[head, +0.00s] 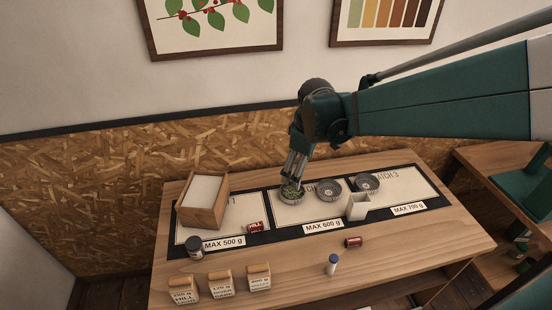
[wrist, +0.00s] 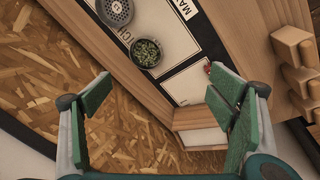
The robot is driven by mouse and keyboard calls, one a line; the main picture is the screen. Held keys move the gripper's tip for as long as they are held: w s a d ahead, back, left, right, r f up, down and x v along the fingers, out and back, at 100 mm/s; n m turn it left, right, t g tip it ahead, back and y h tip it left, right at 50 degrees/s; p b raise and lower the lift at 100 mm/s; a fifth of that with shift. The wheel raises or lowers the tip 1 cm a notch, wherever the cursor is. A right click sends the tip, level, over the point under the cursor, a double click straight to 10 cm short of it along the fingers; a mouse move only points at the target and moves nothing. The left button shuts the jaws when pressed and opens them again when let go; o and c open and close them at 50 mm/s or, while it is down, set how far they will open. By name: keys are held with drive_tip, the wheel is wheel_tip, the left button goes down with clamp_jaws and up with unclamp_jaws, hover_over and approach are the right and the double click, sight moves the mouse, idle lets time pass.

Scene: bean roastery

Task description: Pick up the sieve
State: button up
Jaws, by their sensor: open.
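A round grey dish (head: 329,190) with a perforated-looking face, which looks like a sieve, lies on the middle white panel. It also shows at the top of the wrist view (wrist: 115,11), with small holes. A similar round dish (head: 367,182) lies to its right. A round dish of green beans (head: 291,196) lies to its left, also in the wrist view (wrist: 146,54). My gripper (head: 293,178) is over the bean dish in the head view. In the wrist view my gripper (wrist: 160,85) is wide open, with nothing between its green fingers.
A wooden box (head: 204,214) with a white top stands on the left panel.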

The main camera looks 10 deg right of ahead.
drive_tip(key=w+f+n+g, duration=0.1)
drive_tip(key=w+f+n, duration=0.2)
drive_tip(key=w+f, duration=0.4)
drive_tip(key=n+g, duration=0.2)
drive_tip(key=n, duration=0.1)
hover_over(291, 195)
wheel_tip(291, 195, down, 9)
drive_tip(key=shift+w+f, duration=0.1)
drive_tip(key=shift+f, duration=1.3)
drive_tip(key=shift+f, duration=0.1)
drive_tip(key=shift+f, duration=2.5)
drive_tip(key=shift+s, duration=0.2)
